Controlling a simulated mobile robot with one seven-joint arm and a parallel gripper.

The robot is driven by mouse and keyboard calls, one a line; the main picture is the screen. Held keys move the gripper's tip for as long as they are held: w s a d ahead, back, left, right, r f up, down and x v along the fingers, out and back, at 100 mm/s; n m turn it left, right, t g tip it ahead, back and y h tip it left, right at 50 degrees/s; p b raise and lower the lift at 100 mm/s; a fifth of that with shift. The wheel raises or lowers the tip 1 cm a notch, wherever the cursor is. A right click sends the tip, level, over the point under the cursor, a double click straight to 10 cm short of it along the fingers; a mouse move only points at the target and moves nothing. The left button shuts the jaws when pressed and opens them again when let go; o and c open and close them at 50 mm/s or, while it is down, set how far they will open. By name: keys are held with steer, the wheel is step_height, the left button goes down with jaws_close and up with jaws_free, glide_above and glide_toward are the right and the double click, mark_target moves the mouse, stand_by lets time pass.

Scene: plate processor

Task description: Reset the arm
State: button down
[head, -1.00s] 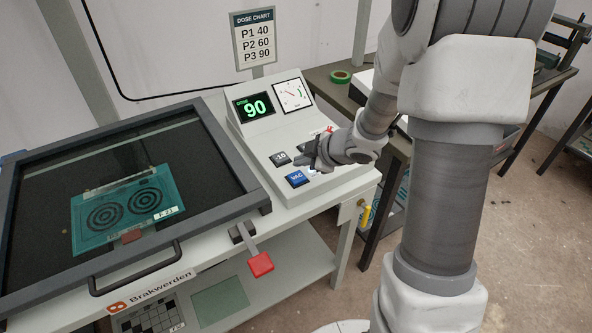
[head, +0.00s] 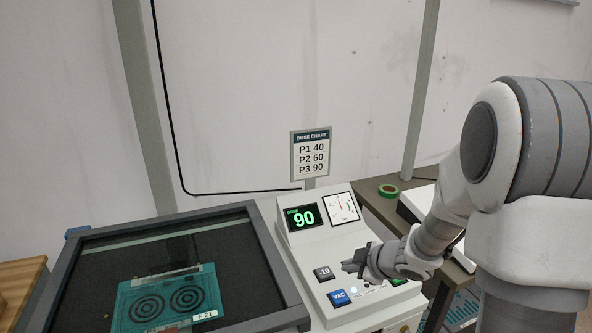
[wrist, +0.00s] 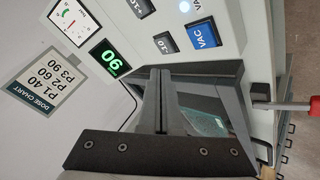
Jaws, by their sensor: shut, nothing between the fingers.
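My gripper (head: 352,262) is shut and empty. In the head view it hovers over the control panel (head: 300,258), just right of the -10 button (head: 324,273) and above the blue VAC button (head: 339,297). I cannot tell its exact height above the panel. In the wrist view my closed fingers (wrist: 161,72) point toward the panel, and the VAC button (wrist: 204,34) and -10 button (wrist: 164,43) show beyond them. The arm reaches in from the right and hides part of the panel, including most of the green button (head: 397,281).
The dose display (head: 303,217) reads 90, beside a gauge (head: 341,208). A white lamp (head: 354,290) is lit. A red-tipped lever (wrist: 298,107) shows in the wrist view. A dose chart (head: 311,157) stands behind.

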steer(key=s+d+r+m+h, duration=0.3)
steer(key=s+r+m, duration=0.1)
steer(key=r, duration=0.3)
steer(key=s+d+r+m+h, duration=0.3)
steer(key=r+m, duration=0.1)
steer(key=r, duration=0.4)
steer(key=s+a+r+m+g+y, duration=0.1)
steer(key=s+a+m, duration=0.2)
steer(key=s, duration=0.6)
steer(key=s+a+r+m+g+y, duration=0.1)
steer(key=s+a+m, duration=0.2)
steer(key=s, duration=0.7)
steer(key=shift+s+a+r+g+p, duration=0.2)
steer(key=shift+a+r+g+p, duration=0.25)
steer(key=shift+a, duration=0.35)
